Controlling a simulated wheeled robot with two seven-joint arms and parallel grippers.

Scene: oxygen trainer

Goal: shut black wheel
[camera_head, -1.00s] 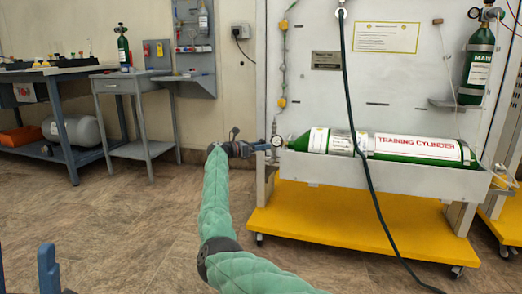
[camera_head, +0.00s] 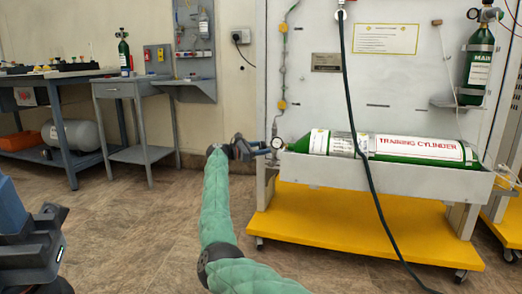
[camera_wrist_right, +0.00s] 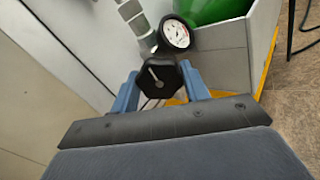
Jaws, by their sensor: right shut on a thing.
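The black wheel (camera_wrist_right: 158,76) is a dark many-sided knob with a pale pointer mark on its face. In the right wrist view it sits between the two blue fingers of my right gripper (camera_wrist_right: 160,88), which is shut on it. In the head view my right gripper (camera_head: 264,151) is at the left end of the green training cylinder (camera_head: 410,149), beside the round white gauge (camera_head: 277,143). The wheel is hidden there. The gauge also shows just above the wheel in the wrist view (camera_wrist_right: 175,33). Part of my left gripper (camera_head: 40,245) is at the lower left; its fingertips are not clear.
The cylinder lies in a grey trough (camera_head: 400,178) on a cart with a yellow base (camera_head: 350,224). A dark hose (camera_head: 362,150) hangs in front of it. A smaller green cylinder (camera_head: 478,68) is on the panel at right. Workbenches (camera_head: 125,90) stand at left. The floor between is clear.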

